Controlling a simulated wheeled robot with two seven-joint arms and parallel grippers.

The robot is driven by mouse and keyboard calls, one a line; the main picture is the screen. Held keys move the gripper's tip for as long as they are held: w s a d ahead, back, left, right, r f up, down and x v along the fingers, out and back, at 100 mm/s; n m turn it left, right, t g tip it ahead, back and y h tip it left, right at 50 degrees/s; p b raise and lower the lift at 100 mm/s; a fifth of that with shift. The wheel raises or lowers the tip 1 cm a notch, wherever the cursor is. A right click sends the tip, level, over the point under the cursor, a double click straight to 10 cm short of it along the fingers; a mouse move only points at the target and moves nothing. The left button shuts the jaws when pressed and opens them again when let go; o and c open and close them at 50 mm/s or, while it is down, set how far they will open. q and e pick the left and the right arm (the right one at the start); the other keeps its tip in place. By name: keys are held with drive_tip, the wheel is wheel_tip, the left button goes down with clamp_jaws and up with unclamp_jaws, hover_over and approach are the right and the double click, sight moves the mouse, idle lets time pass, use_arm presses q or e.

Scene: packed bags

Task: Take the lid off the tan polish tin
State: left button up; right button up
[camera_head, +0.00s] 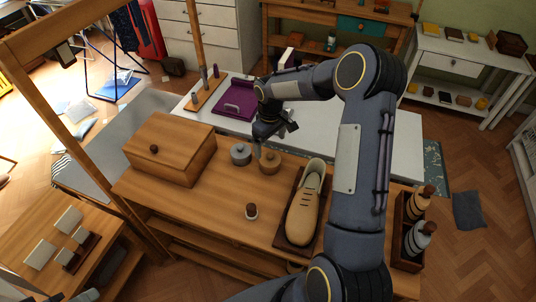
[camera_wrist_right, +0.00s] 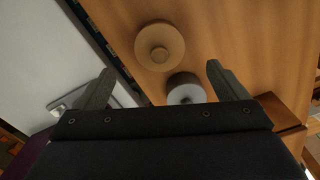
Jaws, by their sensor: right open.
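The tan polish tin (camera_head: 269,162) stands on the wooden bench, left of the shoe. It is round, and its lid with a small knob is on top. In the right wrist view the tan tin (camera_wrist_right: 159,46) shows from above, beyond the fingertips. A similar grey tin (camera_head: 240,153) stands just left of it; it also shows in the right wrist view (camera_wrist_right: 186,92). My right gripper (camera_head: 275,140) is above and behind the tan tin, with its fingers apart and nothing between them. It does not touch the lid. My left gripper is not in view.
A tan shoe (camera_head: 303,208) lies on a dark tray right of the tin. A wooden box (camera_head: 171,147) stands to the left. A small jar (camera_head: 251,211) stands in front. A bottle crate (camera_head: 408,242) is at the right. The bench's front middle is mostly clear.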

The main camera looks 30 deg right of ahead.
sight(270, 154)
wheel_tip(270, 154, down, 6)
drive_tip(key=shift+w+r+p, duration=0.1)
drive_tip(key=shift+r+p, duration=0.1)
drive_tip(key=shift+p, duration=0.8)
drive_tip(key=shift+f, duration=0.45)
drive_tip(key=shift+c, duration=0.2)
drive_tip(key=c, duration=1)
